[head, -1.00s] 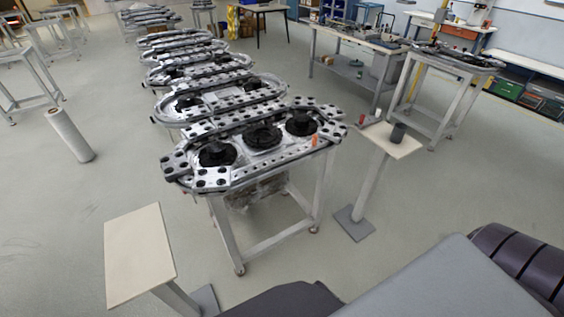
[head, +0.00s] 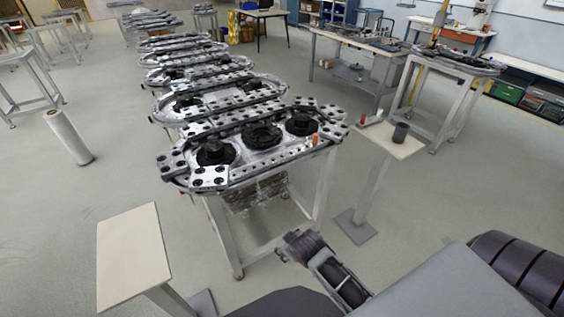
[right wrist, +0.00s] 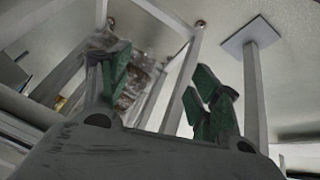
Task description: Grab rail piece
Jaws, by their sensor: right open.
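The nearest ring track (head: 250,172) stands on a metal-legged table in the middle of the head view. It has grey rails around its edge and several round black parts inside. I cannot single out one loose rail piece from the rails and dotted plates. My right arm (head: 335,275) reaches up from the bottom of the head view, below and in front of this table. In the right wrist view my right gripper (right wrist: 160,88) has its green fingers spread apart with nothing between them. Table legs and a plastic-wrapped bundle show beyond it. My left gripper is not in view.
Another pale stand (head: 130,256) is at lower left. More tracks line up behind. Open floor lies left.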

